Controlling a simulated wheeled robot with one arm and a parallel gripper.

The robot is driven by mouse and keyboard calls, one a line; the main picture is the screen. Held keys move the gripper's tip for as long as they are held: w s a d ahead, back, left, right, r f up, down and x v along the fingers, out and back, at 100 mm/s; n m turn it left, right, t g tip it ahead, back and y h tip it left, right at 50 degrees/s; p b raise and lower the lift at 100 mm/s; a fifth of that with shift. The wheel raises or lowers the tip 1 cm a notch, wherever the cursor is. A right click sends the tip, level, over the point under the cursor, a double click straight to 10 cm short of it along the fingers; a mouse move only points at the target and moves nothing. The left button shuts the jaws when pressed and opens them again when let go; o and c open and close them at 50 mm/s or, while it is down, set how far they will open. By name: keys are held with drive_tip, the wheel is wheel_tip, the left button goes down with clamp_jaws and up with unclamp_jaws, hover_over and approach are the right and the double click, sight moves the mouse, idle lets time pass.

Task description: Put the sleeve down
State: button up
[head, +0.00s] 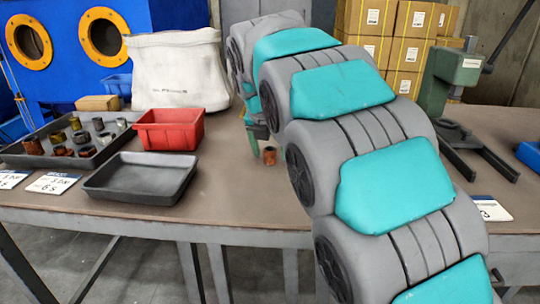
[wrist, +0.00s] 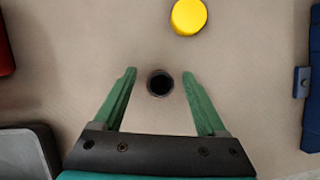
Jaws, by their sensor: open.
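A small rusty orange-brown sleeve (head: 270,156) stands upright on the bench, right of the red bin. In the wrist view the sleeve (wrist: 160,84) shows from above as a dark round bore with a thin rim. My gripper (wrist: 159,76) is open, with one green finger on each side of the sleeve and a gap showing on both sides. In the head view my gripper (head: 257,138) is partly hidden behind my arm, just beside the sleeve.
A dark tray (head: 100,158) holds several sleeves at the left. An empty black tray (head: 143,178) and a red bin (head: 170,131) stand nearer. A yellow round thing (wrist: 188,16) lies beyond the sleeve. A green press (head: 450,82) stands at the right.

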clamp_jaws()
idle(0.4)
drive_tip(key=shift+r, duration=0.1)
idle(0.3)
